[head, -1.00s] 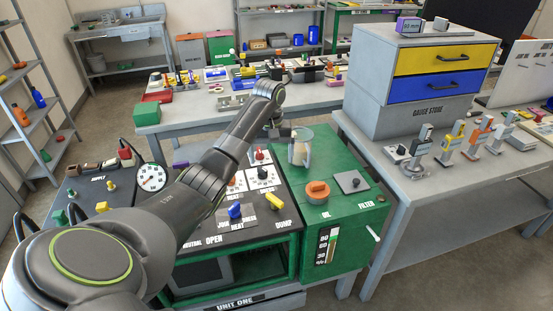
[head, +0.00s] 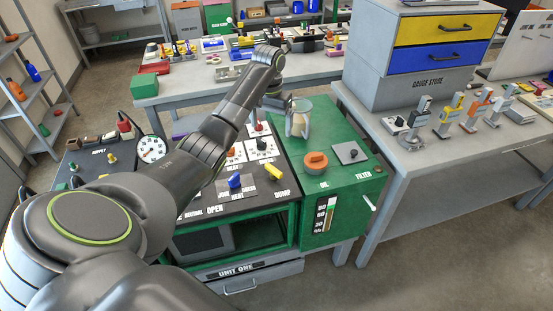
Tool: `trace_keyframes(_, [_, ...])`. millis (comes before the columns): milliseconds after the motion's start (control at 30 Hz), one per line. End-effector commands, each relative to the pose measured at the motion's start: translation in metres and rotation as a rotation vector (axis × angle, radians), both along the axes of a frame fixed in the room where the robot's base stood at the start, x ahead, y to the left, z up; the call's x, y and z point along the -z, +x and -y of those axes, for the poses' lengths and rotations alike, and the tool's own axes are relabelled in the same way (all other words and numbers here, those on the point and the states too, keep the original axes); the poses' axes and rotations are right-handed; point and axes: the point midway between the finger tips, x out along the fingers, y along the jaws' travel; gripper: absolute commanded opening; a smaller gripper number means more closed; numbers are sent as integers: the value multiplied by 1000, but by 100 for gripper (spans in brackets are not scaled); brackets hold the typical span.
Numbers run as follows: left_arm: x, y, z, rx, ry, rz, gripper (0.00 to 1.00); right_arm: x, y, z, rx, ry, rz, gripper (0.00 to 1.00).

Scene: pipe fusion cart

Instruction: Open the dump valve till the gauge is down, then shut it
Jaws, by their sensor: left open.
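The yellow dump valve lever (head: 277,183) is on the black top of the green cart, by the DUMP label. A blue lever (head: 235,181) sits to its left. The round white pressure gauge (head: 152,149) stands at the back left of the cart; its needle is too small to read. My left arm reaches across the cart from the left. My left gripper (head: 279,104) is open, beyond the dump lever at the cart's back edge, close to the clear jar (head: 299,119) and apart from the lever. My right gripper is not in view.
An orange oil cap (head: 316,162) and a dark filter plate (head: 351,153) are on the green top to the right. A grey bench with a drawer cabinet (head: 415,115) stands at the right. A table (head: 180,97) with tools lies behind.

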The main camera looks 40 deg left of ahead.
Motion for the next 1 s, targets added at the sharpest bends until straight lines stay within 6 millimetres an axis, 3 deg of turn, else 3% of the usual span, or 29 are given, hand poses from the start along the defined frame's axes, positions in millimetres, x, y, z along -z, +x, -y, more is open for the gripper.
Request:
trace_keyframes(100, [1, 1, 2, 184, 0, -3, 90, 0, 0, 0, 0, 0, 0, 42])
trace_keyframes(300, [2, 2, 3, 351, 0, -6, 90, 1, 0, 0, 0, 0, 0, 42])
trace_keyframes(467, [11, 2, 3, 368, 0, -6, 90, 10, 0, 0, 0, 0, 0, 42])
trace_keyframes(1000, [76, 1, 3, 365, 0, -7, 90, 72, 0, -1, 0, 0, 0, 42])
